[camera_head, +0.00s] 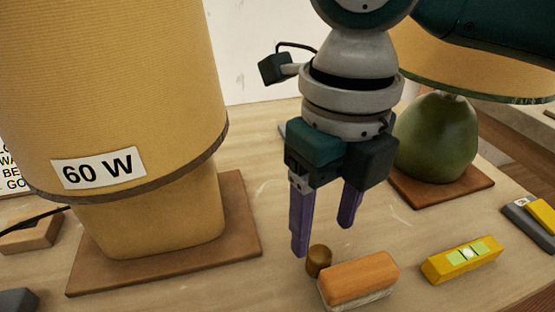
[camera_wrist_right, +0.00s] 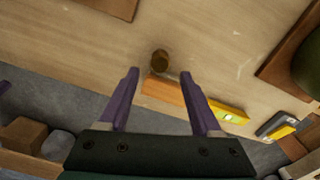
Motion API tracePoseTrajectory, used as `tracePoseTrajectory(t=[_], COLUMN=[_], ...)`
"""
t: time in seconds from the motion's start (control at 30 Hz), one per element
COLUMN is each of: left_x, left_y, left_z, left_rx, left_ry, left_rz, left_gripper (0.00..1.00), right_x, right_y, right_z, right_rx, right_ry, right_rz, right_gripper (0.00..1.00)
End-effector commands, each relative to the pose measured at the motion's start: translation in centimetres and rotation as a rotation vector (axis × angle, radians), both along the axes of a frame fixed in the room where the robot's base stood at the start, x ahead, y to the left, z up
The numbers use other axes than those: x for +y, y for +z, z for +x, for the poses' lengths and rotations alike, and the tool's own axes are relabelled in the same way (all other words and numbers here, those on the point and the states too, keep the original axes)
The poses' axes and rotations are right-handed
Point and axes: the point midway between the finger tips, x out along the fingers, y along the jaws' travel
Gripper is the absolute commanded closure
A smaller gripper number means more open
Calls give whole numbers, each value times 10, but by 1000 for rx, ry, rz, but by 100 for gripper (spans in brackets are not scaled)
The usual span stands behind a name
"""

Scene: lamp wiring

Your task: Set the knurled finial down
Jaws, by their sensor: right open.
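The knurled finial (camera_head: 319,261) is a small brown-gold cylinder. It stands on the wooden table just left of an orange-topped block in the head view. In the right wrist view the finial (camera_wrist_right: 160,60) shows beyond the fingertips, near the middle of the gap. My right gripper (camera_head: 325,240) points down with two purple fingers spread apart and nothing between them. Its fingers also show apart in the right wrist view (camera_wrist_right: 160,78). The fingertips are close to the finial, which appears free of them. My left gripper is not in view.
An orange-topped block (camera_head: 362,273) lies beside the finial, and a yellow level (camera_head: 462,258) farther right. A yellow lamp marked 60 W (camera_head: 110,90) stands left on a brown base (camera_head: 240,222). A green lamp (camera_head: 437,138) stands at back right. Table between lamps is mostly clear.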

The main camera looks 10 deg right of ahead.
Motion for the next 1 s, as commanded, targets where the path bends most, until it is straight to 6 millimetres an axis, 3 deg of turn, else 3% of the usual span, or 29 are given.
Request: tracePoseTrajectory(t=[0.1, 0.3, 0.5, 0.63, 0.77, 0.83, 0.9, 1.0], left_x=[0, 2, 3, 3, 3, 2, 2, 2], left_y=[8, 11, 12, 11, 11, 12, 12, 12], left_z=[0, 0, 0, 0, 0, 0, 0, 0], left_rx=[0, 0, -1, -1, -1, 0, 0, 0], left_ry=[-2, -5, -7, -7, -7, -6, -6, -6], left_rz=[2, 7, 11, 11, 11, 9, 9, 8], left_gripper=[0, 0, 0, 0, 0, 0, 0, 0], right_x=[0, 0, 1, 18, 50, 65, 71, 66], right_y=[29, 55, 60, 48, 29, 22, 16, 9], right_z=[1, 0, -1, -12, -36, -48, -58, -70], right_rx=[-3, -1, 1, -1, 13, 40, 81, 153], right_ry=[1, -1, -9, -134, -489, -771, -1085, -1568], right_rz=[1, -1, 3, 57, 195, 283, 361, 444], right_gripper=[35, 35, 35, 35, 35, 35, 35, 35])
